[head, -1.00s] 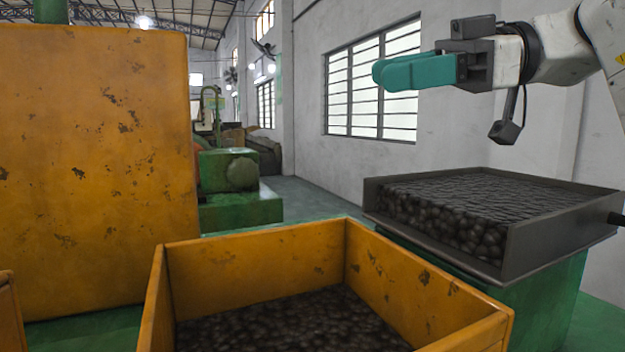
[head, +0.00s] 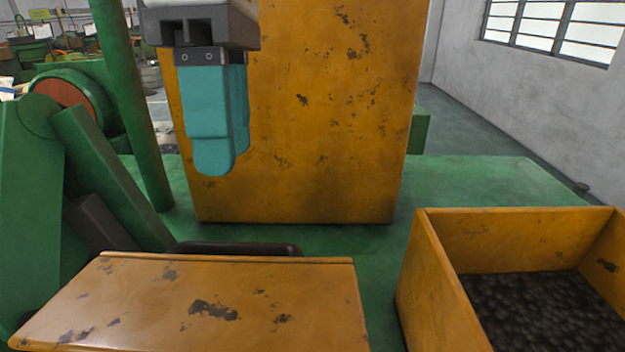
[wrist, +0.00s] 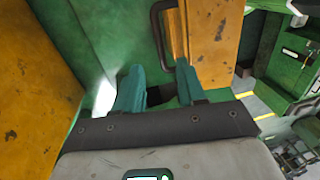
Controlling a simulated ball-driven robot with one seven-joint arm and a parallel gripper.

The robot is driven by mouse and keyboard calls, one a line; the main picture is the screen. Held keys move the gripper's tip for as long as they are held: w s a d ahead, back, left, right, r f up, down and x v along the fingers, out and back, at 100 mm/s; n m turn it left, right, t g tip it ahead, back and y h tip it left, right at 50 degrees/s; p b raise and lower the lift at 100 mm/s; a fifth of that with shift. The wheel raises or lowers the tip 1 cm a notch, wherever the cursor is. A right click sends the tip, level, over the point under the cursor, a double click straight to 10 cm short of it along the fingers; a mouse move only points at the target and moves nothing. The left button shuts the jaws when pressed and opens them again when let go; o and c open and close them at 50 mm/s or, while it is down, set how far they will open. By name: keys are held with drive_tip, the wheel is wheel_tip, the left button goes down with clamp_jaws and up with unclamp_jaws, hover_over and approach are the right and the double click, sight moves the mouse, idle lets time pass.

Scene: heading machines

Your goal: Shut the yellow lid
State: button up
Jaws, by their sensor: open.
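The yellow lid (head: 215,305) is a worn, rust-flecked panel at the lower left of the head view. A dark bar handle (head: 240,248) shows along its far edge. How far the lid is tilted I cannot tell. In the wrist view the lid (wrist: 215,40) is right of centre, with the handle (wrist: 157,40) at its left edge. My gripper (head: 216,165) points down, empty, above and beyond the lid's far edge in the head view. In the wrist view its teal fingers (wrist: 159,78) are apart, with the handle ahead of them. I see no contact.
A large yellow block (head: 330,110) stands behind my gripper on the green base (head: 470,180). An open yellow bin (head: 435,270) holding dark lumps is at right. Green machine arms and a wheel (head: 75,100) crowd the left. Green surface lies clear between block and bin.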

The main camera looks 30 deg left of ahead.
sight(236, 243)
drive_tip(key=f, duration=0.5)
drive_tip(key=s+f+p, duration=0.1)
drive_tip(key=f, duration=0.2)
drive_tip(key=shift+d+f, duration=0.2)
drive_tip(key=shift+d, duration=0.2)
drive_tip(key=shift+c, duration=0.3)
clamp_jaws()
